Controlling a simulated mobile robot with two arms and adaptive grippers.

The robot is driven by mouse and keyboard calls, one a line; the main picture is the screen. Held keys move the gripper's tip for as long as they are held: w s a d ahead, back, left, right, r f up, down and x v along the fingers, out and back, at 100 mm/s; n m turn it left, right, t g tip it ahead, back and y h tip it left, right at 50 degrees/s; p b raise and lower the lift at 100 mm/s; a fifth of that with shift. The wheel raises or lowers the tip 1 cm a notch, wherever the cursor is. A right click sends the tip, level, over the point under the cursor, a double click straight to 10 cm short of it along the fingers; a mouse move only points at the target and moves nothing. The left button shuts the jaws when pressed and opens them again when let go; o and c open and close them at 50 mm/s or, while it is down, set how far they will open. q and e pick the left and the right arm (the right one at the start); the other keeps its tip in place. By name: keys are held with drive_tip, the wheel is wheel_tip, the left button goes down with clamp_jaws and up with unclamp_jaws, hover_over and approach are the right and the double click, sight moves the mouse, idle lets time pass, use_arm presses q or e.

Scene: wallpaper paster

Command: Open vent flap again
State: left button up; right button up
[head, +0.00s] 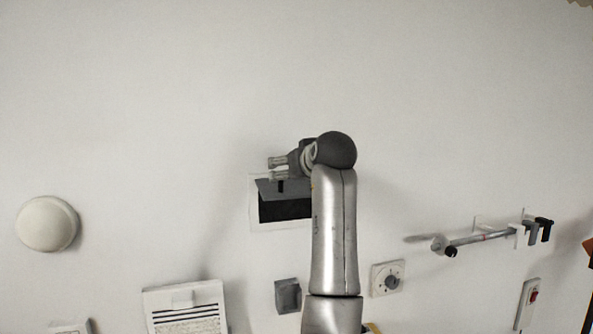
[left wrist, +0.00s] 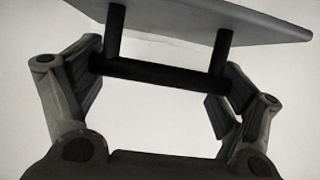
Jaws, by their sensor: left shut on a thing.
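The vent flap (head: 284,188) is a grey plate in a white frame (head: 254,210) on the wall, in the middle of the head view. It stands tilted out, and the dark opening (head: 285,208) shows below it. My left gripper (head: 278,167) is at the flap's upper side. In the left wrist view, a black bar handle (left wrist: 160,74) on two posts joins the flap plate (left wrist: 230,15). My left gripper is shut on this handle, one finger at each end of the bar. My left arm hides the right part of the vent. My right gripper is out of view.
A round white fixture (head: 47,223) is on the left wall. Below the vent are a slatted white panel (head: 186,310), a small grey box (head: 288,296) and a dial (head: 388,279). A rail with hooks (head: 490,237) sticks out at right. The wall above is clear.

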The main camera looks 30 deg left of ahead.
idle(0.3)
use_arm(q)
drive_tip(key=o, duration=1.2)
drive_tip(key=shift+d, duration=0.1)
drive_tip(key=shift+s+d, duration=0.1)
drive_tip(key=v, duration=1.1)
drive_tip(key=shift+s+d+r, duration=0.2)
drive_tip(key=shift+d, duration=0.1)
